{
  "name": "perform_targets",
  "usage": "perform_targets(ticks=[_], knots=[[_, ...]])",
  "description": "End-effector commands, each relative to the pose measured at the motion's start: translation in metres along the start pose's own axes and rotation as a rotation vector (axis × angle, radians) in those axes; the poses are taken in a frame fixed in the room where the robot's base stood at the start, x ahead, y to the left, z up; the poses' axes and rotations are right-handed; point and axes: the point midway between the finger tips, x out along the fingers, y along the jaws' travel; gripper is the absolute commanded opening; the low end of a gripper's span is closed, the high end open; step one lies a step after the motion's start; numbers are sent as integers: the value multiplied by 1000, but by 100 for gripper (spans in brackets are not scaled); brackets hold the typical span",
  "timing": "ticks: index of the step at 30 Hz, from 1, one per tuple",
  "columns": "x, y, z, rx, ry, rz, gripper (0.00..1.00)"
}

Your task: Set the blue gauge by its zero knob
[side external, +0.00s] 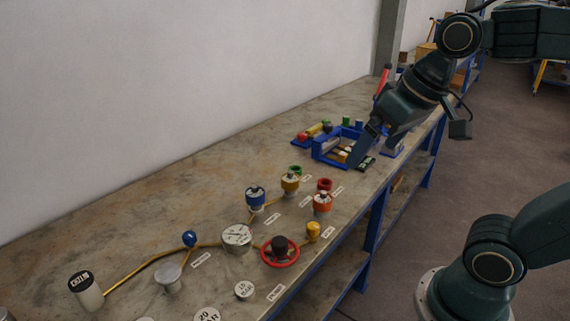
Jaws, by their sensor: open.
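My gripper (377,152) is open, pointing down by the blue tray farther along the bench, well apart from the blue gauge. I see nothing between its fingers.
A blue tray (318,150) holds small coloured pieces. A red handwheel (267,260), a yellow knob (313,230), yellow piping (138,270) and a grey cylinder (88,295) are nearer the camera. The bench's left side by the wall is clear.

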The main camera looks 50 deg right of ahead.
Motion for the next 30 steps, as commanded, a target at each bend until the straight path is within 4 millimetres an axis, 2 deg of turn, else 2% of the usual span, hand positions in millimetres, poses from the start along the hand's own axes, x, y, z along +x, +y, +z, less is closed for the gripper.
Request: perform_targets(ticks=[3, 9, 30], knots=[[1, 3, 23, -81, 28, -6, 100], [5, 6, 44, -167, 54, -10, 100], [6, 6, 48, -184, 58, -11, 100]])
